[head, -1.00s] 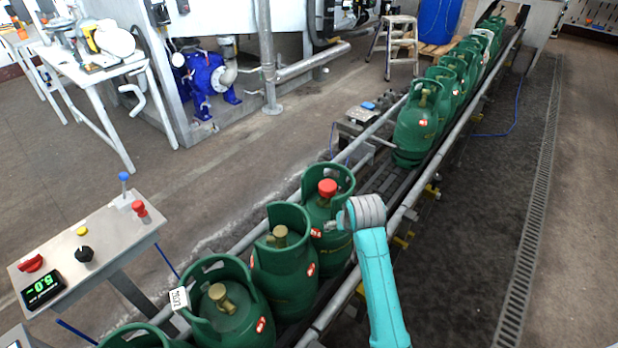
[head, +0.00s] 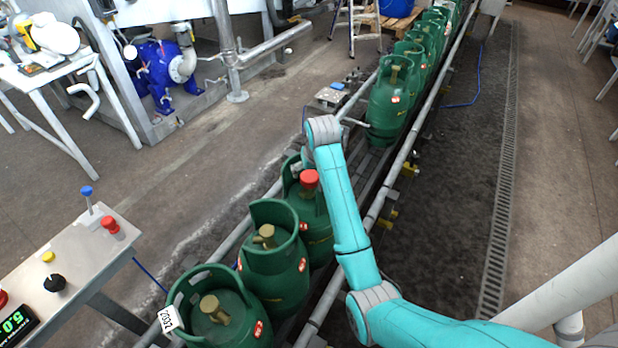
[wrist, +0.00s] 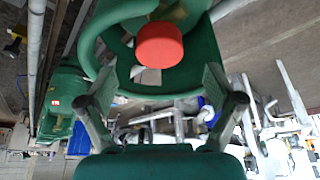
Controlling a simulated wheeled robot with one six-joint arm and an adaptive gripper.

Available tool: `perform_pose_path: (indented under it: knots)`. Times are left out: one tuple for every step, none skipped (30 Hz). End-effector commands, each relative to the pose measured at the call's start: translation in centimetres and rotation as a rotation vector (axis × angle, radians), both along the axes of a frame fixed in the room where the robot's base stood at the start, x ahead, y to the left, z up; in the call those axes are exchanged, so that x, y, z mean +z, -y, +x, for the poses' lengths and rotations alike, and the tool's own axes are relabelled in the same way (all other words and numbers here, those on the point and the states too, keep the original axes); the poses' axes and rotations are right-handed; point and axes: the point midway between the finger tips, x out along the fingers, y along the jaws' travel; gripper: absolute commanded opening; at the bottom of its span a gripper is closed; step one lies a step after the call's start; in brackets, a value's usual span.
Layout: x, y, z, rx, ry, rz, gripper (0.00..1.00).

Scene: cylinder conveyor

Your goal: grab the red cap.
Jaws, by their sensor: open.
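The red cap (head: 309,179) sits on top of a green gas cylinder (head: 316,222) standing upright on the conveyor. In the wrist view the cap (wrist: 160,45) is near the top centre, framed by the cylinder's green collar (wrist: 118,40). My gripper (wrist: 157,75) is open, with one finger on each side of the picture. The cap shows between and beyond the fingertips, not touched by them.
Two more cylinders with brass valves (head: 265,236) stand in front of the capped one. Several cylinders (head: 392,95) line the conveyor farther back. A conveyor rail (head: 352,247) runs beside the cylinders. A control panel (head: 80,262) with knobs stands at the left.

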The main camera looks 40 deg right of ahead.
Motion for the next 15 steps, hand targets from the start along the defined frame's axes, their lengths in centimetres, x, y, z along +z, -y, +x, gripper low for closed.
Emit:
perform_pose_path:
  knots:
    - [-0.2, 0.0, 0.1, 0.0, -0.001, 0.0, 0.92]
    - [-0.4, 0.1, 0.1, 0.0, -0.002, 0.001, 0.92]
    - [-0.8, 0.1, 0.3, 0.0, -0.003, 0.001, 0.92]
    - [-1.1, 0.2, 0.4, 0.0, -0.003, 0.001, 0.92]
    - [-1.5, 0.3, 0.6, 0.0, -0.002, 0.001, 0.92]
    - [-2.0, 0.4, 0.8, 0.0, -0.004, 0.002, 0.92]
    - [-2.4, 0.5, 1.0, 0.0, -0.003, 0.001, 0.92]
    - [-2.8, 0.6, 1.2, 0.0, -0.003, 0.001, 0.92]
    - [-3.3, 0.7, 1.4, 0.0, -0.003, 0.001, 0.92]
    - [-3.6, 0.8, 1.5, 0.0, -0.002, 0.001, 0.92]
    - [-4.0, 0.8, 1.6, 0.0, -0.003, 0.001, 0.92]
    - [-4.3, 0.9, 1.8, 0.0, -0.002, 0.001, 0.92]
    - [-4.5, 0.9, 1.9, 0.0, -0.001, 0.0, 0.92]
    - [-4.6, 0.9, 1.9, 0.0, 0.0, 0.0, 0.92]
    - [-4.7, 1.0, 2.0, 0.0, 0.0, 0.0, 0.92]
